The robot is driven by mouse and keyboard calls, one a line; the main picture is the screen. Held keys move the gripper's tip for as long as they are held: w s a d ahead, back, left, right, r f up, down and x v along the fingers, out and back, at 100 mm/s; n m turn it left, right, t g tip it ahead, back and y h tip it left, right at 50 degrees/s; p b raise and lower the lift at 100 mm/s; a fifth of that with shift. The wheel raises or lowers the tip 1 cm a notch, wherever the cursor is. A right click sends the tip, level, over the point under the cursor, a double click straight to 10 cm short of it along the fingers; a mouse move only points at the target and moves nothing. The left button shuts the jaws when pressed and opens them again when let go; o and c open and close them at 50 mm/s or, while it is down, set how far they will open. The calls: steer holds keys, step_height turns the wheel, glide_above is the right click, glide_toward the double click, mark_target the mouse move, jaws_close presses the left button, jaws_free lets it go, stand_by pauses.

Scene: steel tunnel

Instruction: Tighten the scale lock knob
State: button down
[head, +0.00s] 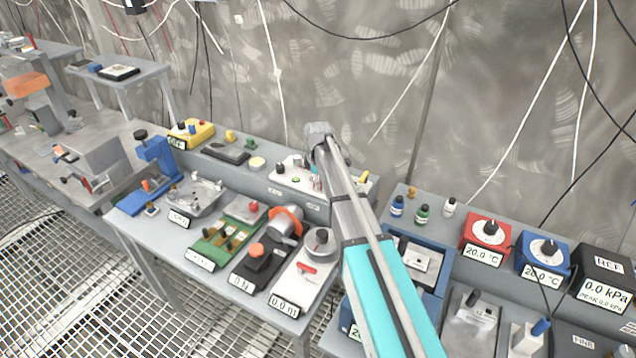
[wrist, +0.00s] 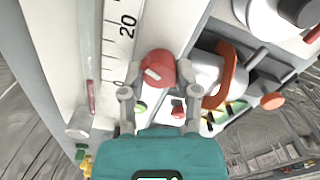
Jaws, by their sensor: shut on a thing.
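In the wrist view, the red scale lock knob (wrist: 157,68) with a pale bar mark on its face sits beside a white scale strip (wrist: 118,45) marked 20. My gripper (wrist: 158,90) has a finger on each side of the knob and is shut on it. The fingers' tips partly cover the knob's lower sides. In the head view, my arm reaches over the back of the bench to a pale panel (head: 291,174), and the arm hides the knob there.
An orange-collared grey cylinder (wrist: 222,75) lies right of the knob in the wrist view. In the head view, a yellow box (head: 191,133), a blue stand (head: 155,160) and several instruments crowd the bench. Red (head: 487,240) and blue (head: 543,258) temperature boxes stand at right.

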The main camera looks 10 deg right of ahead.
stand_by(0.4)
steer(key=m, duration=1.8)
steer(key=shift+s, duration=0.1)
stand_by(0.4)
steer(key=shift+c, duration=1.7)
jaws_free()
